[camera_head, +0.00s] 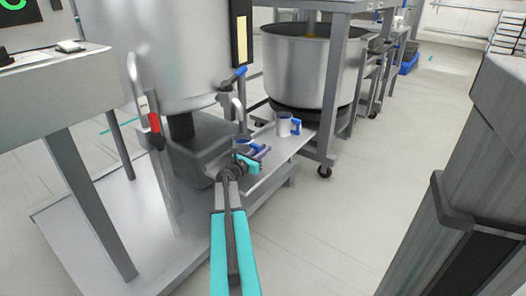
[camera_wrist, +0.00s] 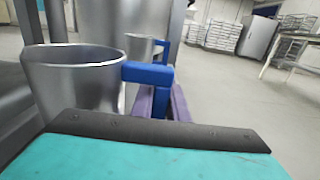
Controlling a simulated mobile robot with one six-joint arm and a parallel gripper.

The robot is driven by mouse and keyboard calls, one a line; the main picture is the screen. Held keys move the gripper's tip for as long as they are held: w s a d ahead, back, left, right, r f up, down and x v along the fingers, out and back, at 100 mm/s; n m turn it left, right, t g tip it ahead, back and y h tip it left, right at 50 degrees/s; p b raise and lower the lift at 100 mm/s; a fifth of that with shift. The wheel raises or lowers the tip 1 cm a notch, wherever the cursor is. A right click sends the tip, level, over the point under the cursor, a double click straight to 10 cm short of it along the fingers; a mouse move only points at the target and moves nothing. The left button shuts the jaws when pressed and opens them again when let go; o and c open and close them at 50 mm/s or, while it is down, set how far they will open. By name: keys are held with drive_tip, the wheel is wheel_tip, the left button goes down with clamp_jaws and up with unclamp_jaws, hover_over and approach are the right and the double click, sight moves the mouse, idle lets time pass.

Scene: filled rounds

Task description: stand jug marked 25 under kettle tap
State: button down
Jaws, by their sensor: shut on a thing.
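The kettle (camera_head: 160,50) is a large steel vessel at the upper left of the head view. Its tap (camera_head: 236,82) has a blue lever and a curved spout. A steel jug (camera_head: 241,148) with a blue handle is below the tap in the picture; it also shows close up in the wrist view (camera_wrist: 72,88). My gripper (camera_head: 258,153) is shut on this jug's handle (camera_wrist: 148,74). The jug looks upright. I cannot tell whether its base touches the shelf, and no number on it is readable. A second jug (camera_head: 284,127) stands farther back, also in the wrist view (camera_wrist: 138,47).
A low steel shelf (camera_head: 276,152) runs beneath the tap and the second jug. A big open pot (camera_head: 310,68) stands behind, beside a wheeled steel frame (camera_head: 332,110). A steel table (camera_head: 60,92) is at the left.

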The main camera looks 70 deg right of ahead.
sight(260, 146)
idle(0.3)
drive_tip(key=c, duration=1.2)
unclamp_jaws()
drive_tip(key=shift+r, duration=0.15)
drive_tip(key=shift+r+p, duration=0.6)
drive_tip(key=shift+r, duration=1)
drive_tip(key=shift+s, duration=0.15)
drive_tip(key=shift+s+a+r+b, duration=0.2)
drive_tip(key=shift+s+a+r, duration=0.15)
drive_tip(key=shift+s, duration=0.9)
drive_tip(key=shift+s+a+r+b, duration=0.25)
drive_tip(key=shift+s+a+r, duration=0.05)
drive_tip(key=shift+s, duration=0.95)
drive_tip(key=shift+s+a+r+b, duration=0.2)
drive_tip(key=shift+s+a+r, duration=0.15)
drive_tip(key=shift+s, duration=0.9)
drive_tip(key=shift+f, duration=0.1)
